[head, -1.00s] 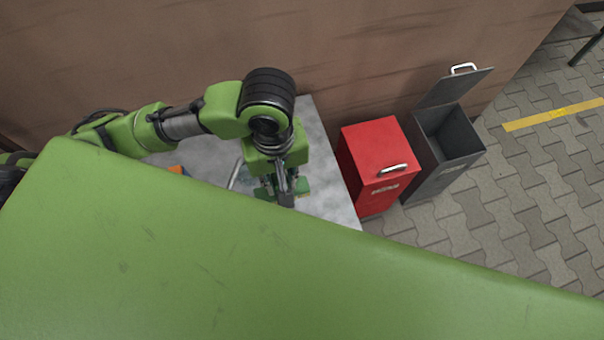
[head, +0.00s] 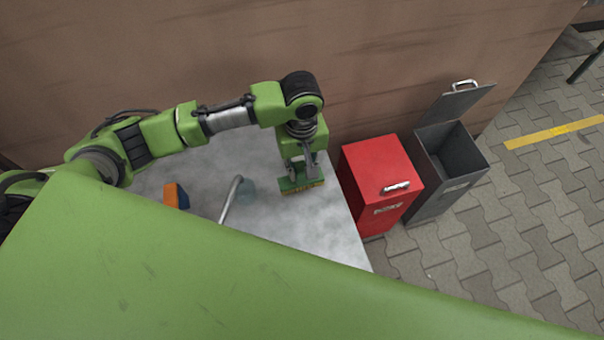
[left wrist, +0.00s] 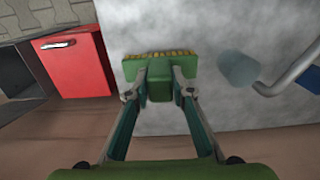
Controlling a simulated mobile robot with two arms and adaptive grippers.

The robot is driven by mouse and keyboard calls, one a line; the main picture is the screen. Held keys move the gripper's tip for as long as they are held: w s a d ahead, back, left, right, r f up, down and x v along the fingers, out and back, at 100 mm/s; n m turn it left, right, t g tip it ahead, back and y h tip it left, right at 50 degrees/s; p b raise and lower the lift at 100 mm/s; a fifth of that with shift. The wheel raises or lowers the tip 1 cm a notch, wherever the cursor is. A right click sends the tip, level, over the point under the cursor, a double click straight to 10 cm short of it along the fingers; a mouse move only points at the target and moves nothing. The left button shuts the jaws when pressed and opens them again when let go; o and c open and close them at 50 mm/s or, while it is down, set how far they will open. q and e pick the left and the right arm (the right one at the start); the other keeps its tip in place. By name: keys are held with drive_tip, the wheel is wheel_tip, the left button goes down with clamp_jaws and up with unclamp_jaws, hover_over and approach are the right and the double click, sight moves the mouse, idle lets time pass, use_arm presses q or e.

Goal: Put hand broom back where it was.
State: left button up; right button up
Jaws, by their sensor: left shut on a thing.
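The hand broom (head: 302,187) has a green body and a yellowish bristle edge. It is at the right part of the grey table (head: 335,228), near the red bin. My left gripper (head: 300,170) is shut on it from above. In the left wrist view the fingers of my left gripper (left wrist: 159,82) close on the green middle of the hand broom (left wrist: 160,65), with the bristles at the far side. I cannot tell whether the broom touches the tabletop. My right gripper is not in view.
A bent metal tube (head: 230,200) with a translucent bluish cup-like end (head: 247,190) stands left of the broom. An orange and blue object (head: 175,195) is farther left. A red bin (head: 380,170) and an open grey bin (head: 450,160) stand right of the table. A brown wall is behind.

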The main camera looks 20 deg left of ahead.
use_arm(q)
drive_tip(key=shift+w+f, duration=0.15)
drive_tip(key=shift+f, duration=0.8)
drive_tip(key=shift+w+f, duration=0.15)
drive_tip(key=shift+f, duration=0.75)
drive_tip(key=shift+f, duration=0.1)
drive_tip(key=o, duration=1.1)
drive_tip(key=shift+c, duration=0.2)
wheel_tip(320, 180, up, 12)
drive_tip(key=shift+r+p, duration=0.1)
drive_tip(key=shift+p, duration=0.25)
